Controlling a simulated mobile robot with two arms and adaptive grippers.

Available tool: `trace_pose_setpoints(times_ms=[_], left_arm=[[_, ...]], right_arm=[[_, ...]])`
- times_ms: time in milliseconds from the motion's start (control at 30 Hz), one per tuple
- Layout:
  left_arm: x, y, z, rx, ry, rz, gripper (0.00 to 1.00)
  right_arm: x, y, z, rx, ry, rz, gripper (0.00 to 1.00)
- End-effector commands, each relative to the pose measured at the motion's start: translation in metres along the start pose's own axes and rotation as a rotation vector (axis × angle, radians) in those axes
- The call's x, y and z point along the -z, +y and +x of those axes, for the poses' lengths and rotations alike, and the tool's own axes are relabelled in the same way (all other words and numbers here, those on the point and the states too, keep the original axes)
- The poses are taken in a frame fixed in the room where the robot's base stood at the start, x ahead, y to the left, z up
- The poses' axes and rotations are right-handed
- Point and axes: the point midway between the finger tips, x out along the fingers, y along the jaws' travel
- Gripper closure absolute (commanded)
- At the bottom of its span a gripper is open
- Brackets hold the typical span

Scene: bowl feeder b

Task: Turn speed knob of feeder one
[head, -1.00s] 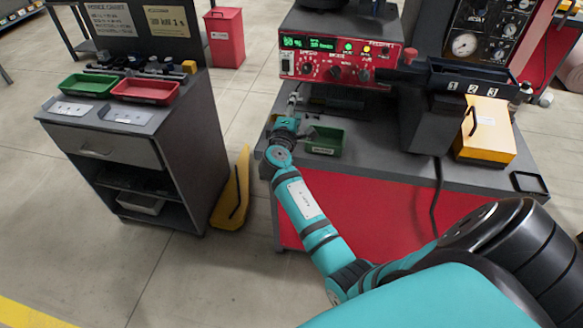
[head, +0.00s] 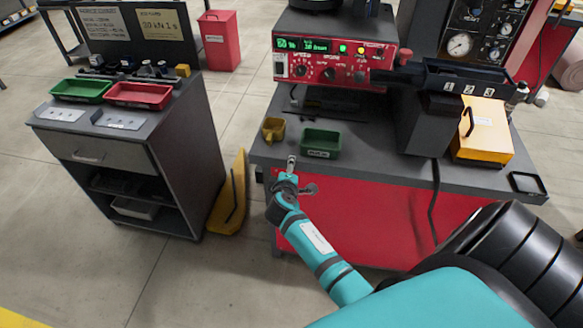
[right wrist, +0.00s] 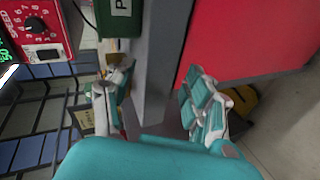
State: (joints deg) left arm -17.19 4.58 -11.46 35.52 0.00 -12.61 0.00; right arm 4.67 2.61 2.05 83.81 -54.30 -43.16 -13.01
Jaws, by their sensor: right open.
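The red control panel of the feeder (head: 335,62) faces me on the bench, with lit green displays and lamps. Its speed knob (head: 301,71) is the leftmost black dial. A dark knob with a white pointer, beside a SPEED label and a number scale (right wrist: 34,24), shows turned sideways at the top left of the right wrist view. My right gripper (head: 301,176) is at the bench's front edge, below and well apart from the panel. Its two fingers are spread and empty in the right wrist view (right wrist: 160,80). My left gripper is not in view.
A green bin (head: 321,144) and a small yellow scoop (head: 273,130) stand on the bench between gripper and panel. A yellow box (head: 483,133) and dark chute (head: 425,120) are to the right. A cabinet (head: 150,165) with green and red trays stands left.

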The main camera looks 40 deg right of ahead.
Motion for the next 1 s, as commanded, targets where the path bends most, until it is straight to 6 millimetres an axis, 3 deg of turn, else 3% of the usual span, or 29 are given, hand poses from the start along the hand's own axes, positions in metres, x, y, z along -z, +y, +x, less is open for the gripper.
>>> trace_pose_setpoints(times_ms=[100, 300, 867, 1000], left_arm=[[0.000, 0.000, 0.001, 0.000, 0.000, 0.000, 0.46], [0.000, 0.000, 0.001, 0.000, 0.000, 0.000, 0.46], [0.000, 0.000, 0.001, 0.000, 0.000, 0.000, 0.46], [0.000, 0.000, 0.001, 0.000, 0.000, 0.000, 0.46]], right_arm=[[-0.004, -0.015, -0.001, 0.031, 0.002, 0.010, 0.46], [-0.006, -0.025, -0.002, 0.054, 0.004, 0.019, 0.46], [-0.006, -0.027, -0.003, 0.057, 0.005, 0.019, 0.46], [-0.011, -0.054, -0.004, 0.110, 0.011, 0.019, 0.46]])
